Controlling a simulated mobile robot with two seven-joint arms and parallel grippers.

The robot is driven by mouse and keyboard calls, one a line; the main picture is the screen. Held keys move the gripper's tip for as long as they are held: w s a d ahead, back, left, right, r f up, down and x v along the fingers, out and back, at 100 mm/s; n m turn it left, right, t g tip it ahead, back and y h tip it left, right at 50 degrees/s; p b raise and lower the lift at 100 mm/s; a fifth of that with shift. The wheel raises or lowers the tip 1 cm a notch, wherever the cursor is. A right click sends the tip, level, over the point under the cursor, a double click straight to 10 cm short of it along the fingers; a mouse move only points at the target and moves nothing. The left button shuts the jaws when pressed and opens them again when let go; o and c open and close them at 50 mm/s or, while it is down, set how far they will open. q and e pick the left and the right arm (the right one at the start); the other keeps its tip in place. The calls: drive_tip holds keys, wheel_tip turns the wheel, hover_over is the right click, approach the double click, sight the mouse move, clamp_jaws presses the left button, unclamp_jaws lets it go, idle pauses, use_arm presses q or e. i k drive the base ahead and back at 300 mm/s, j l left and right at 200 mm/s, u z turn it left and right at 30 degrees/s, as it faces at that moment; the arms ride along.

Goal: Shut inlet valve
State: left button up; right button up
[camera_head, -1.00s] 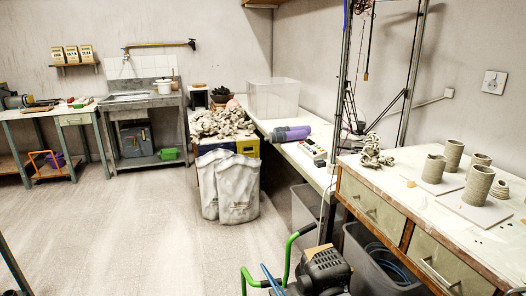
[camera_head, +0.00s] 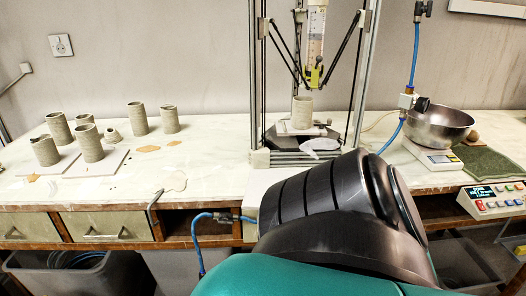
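A blue air hose (camera_head: 413,50) runs up the right side of the printer frame. A small fitting with a black handle (camera_head: 421,103) sits on it beside a pale block (camera_head: 406,101). A dark fitting (camera_head: 423,9) is at the hose's upper end, at the picture's top edge. Another blue hose (camera_head: 198,240) joins a small fitting (camera_head: 222,217) at the table's front edge. I cannot tell which fitting is the inlet valve, or any handle's exact setting. A large dark and teal link of mine covers the lower middle. Neither gripper shows.
The delta printer (camera_head: 257,90) stands mid-table with a clay cup (camera_head: 302,112) inside. Several clay cylinders (camera_head: 88,143) stand at left. A steel bowl (camera_head: 438,127) rests on a scale (camera_head: 433,157) at right, near a control box (camera_head: 492,198). Grey bins are below.

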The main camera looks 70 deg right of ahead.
sight(225, 220)
drive_tip(key=z, duration=2.05)
drive_tip(key=k+j+z, duration=0.1)
drive_tip(key=j+z, duration=0.15)
drive_tip(key=j, duration=0.2)
